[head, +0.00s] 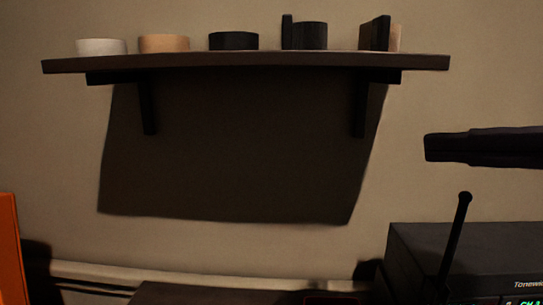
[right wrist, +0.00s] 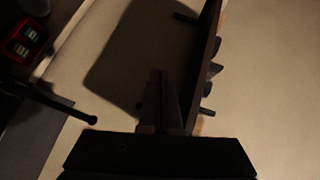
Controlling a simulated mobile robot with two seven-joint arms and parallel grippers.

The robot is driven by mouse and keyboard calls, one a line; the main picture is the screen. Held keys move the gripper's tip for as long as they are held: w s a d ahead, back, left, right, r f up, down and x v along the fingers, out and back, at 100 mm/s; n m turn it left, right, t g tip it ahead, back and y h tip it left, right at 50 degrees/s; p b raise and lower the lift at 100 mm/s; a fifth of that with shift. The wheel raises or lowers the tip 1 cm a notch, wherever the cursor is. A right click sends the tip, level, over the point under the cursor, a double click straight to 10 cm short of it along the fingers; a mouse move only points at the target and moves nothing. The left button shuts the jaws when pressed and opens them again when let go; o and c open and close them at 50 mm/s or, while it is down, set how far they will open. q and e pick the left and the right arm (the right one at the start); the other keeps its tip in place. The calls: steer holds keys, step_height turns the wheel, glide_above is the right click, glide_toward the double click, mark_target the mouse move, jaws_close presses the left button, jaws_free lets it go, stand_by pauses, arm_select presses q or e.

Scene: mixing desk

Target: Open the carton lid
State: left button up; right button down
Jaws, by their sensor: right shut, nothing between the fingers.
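I cannot make out a carton or its lid in either view. My right gripper (head: 430,148) comes in from the right edge of the head view, in the air in front of the wall. Its fingers are closed together with nothing between them. In the right wrist view the closed fingers (right wrist: 160,75) point up the picture, beside the shelf's dark shadow on the wall. My left gripper is in neither view.
A dark wall shelf (head: 250,63) holds several small round pots and upright pieces. A black box (head: 430,240) with a lit display and an antenna (head: 456,235) stands at lower right. An orange object (head: 9,250) is cut off at the left. A red-lit device (right wrist: 25,40) shows in the wrist view.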

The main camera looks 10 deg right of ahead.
steer(key=s+a+p+x, duration=0.1)
steer(key=a+p+x, duration=0.1)
steer(key=p+x, duration=0.5)
steer(key=shift+s+a+f+x, duration=0.2)
steer(key=shift+s+a+x, duration=0.1)
steer(key=shift+x, duration=2.3)
steer(key=shift+n+g+h, duration=0.3)
steer(key=shift+n, duration=0.2)
steer(key=a+p, duration=0.2)
steer(key=p, duration=0.1)
steer(key=w+a+p, duration=0.1)
steer(key=a+p, duration=0.1)
steer(key=shift+a+f, duration=0.1)
steer(key=shift+f, duration=0.2)
